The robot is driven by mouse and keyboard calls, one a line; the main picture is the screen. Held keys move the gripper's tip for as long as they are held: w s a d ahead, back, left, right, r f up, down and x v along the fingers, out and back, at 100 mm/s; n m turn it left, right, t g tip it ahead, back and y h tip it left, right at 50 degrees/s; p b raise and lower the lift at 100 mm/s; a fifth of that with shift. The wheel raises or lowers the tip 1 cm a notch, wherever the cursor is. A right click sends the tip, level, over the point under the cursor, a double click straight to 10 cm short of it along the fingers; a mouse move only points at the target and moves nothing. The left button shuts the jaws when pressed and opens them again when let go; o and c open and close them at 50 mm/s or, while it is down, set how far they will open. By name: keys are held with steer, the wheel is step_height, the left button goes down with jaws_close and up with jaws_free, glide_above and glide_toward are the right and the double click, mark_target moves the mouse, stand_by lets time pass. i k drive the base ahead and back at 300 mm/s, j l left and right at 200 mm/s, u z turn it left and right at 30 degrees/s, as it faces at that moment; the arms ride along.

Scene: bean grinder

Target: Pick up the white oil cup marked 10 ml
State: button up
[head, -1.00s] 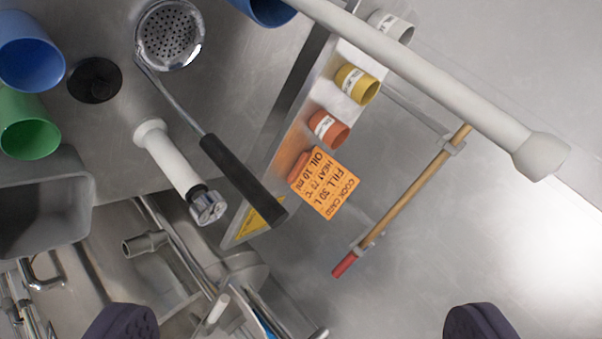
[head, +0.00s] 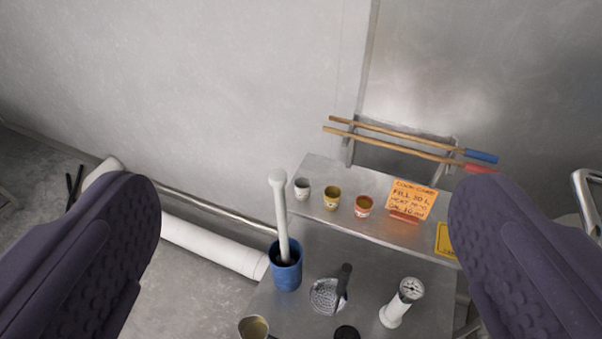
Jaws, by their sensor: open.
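The white cup (head: 302,191) is small and stands upright at the left end of a raised metal shelf, left of a yellow cup (head: 331,198) and an orange-red cup (head: 363,207). Its marking is too small to read. My gripper (head: 303,180) is open and empty. Its two dark purple fingers frame the left and right of the view, and the cup lies between them in the picture, well beyond the fingertips.
An orange card (head: 413,198) stands right of the cups. Below the shelf, a blue container (head: 286,271) holds a tall white rod rising left of the white cup. A strainer (head: 328,295) and white gauge cylinder (head: 401,303) stand nearby.

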mark_target(302, 184)
steer(key=i+j+z, duration=0.1)
steer(key=j, duration=0.3)
steer(key=i+j+z, duration=0.15)
steer(key=j, duration=0.25)
steer(key=i+j+z, duration=0.1)
steer(key=i+j, duration=0.15)
steer(key=j, duration=0.2)
steer(key=i+j+z, duration=0.15)
steer(key=j, duration=0.3)
steer(key=j+z, duration=0.1)
steer(key=j, duration=0.35)
steer(key=i+j+z, duration=0.15)
steer(key=j, duration=0.3)
steer(key=i+j+z, duration=0.25)
steer(key=i+j, duration=0.4)
steer(key=i, duration=0.1)
